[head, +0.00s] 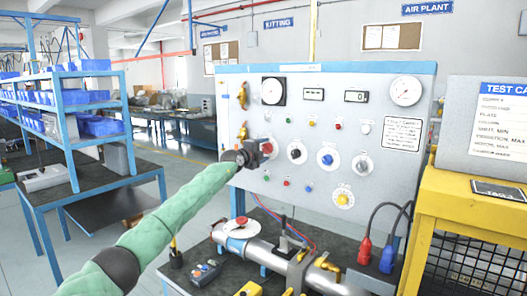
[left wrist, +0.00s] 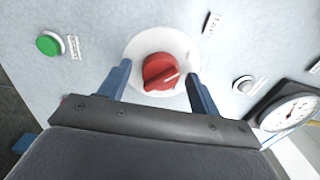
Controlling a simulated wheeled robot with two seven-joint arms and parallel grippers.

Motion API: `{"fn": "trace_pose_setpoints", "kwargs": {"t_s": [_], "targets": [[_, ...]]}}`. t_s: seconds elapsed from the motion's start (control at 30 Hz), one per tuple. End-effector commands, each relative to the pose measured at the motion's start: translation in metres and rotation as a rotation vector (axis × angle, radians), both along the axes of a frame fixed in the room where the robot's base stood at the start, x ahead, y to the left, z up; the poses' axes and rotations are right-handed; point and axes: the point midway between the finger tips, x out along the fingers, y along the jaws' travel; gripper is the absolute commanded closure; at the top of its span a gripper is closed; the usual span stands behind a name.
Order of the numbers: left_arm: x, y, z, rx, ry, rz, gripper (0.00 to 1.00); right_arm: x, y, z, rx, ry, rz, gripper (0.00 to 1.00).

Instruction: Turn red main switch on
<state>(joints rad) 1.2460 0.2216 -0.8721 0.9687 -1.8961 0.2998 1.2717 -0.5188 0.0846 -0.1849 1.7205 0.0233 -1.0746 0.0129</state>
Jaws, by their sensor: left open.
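The red main switch (left wrist: 160,72) is a red rotary knob with a light pointer line on a round white plate. In the left wrist view it sits between the two blue fingers of my left gripper (left wrist: 162,82), which are spread apart around it. I cannot tell whether they touch it. In the head view my left gripper (head: 262,152) is at the left part of the upright panel, and the red switch (head: 268,147) shows just past it, partly hidden. My right gripper is not in view.
The panel (head: 400,185) carries a blue knob (head: 327,158), a yellow knob (head: 343,198) and gauges (head: 405,91). A green button (left wrist: 50,43) and a dark-rimmed gauge (left wrist: 290,113) lie near the switch. A metal cylinder (head: 262,250) lies on the bench below.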

Motion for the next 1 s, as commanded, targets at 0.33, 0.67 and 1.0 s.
{"fn": "trace_pose_setpoints", "kwargs": {"t_s": [0.33, 0.67, 1.0], "targets": [[-0.0001, 0.0001, 0.0, 0.0, 0.0, 0.0, 0.76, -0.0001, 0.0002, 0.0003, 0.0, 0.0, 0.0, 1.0], [-0.0002, -0.0001, -0.0006, 0.022, -0.016, 0.0, 0.81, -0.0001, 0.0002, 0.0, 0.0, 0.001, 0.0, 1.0], [0.0, -0.0001, -0.0011, 0.181, -0.133, 0.0, 0.81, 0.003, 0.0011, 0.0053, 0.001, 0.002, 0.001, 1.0]]}}
